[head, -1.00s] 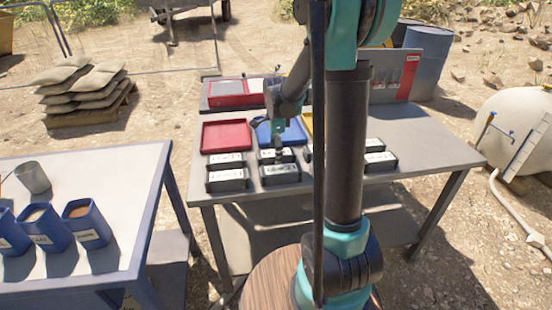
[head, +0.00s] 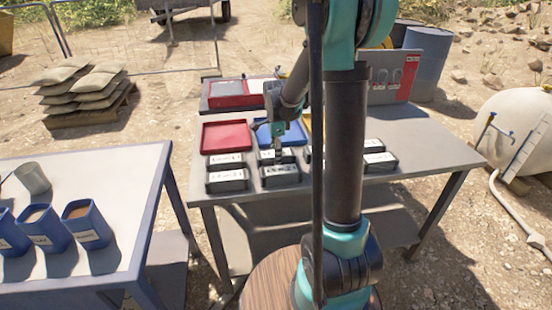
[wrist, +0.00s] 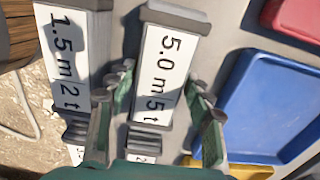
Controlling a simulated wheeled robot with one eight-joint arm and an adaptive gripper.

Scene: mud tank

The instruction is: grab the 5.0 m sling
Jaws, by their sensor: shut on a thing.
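The 5.0 m sling is a dark block with a white label reading "5.0 m 5t" (wrist: 162,75), in the middle of the wrist view. My gripper (wrist: 160,84) has one finger on each long side of this block and is shut on it. In the head view my gripper (head: 278,150) is low over the back row of blocks, in front of the blue tray. The block there is partly hidden by the fingers. Whether it is clear of the table cannot be told.
A "1.5 m 2t" block (wrist: 70,60) lies close beside it. Other labelled blocks (head: 228,180) stand left and right. Red (head: 226,136), blue (head: 262,133) and yellow trays lie behind. A red-and-grey case (head: 236,94) is at the back. The table's front strip is bare.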

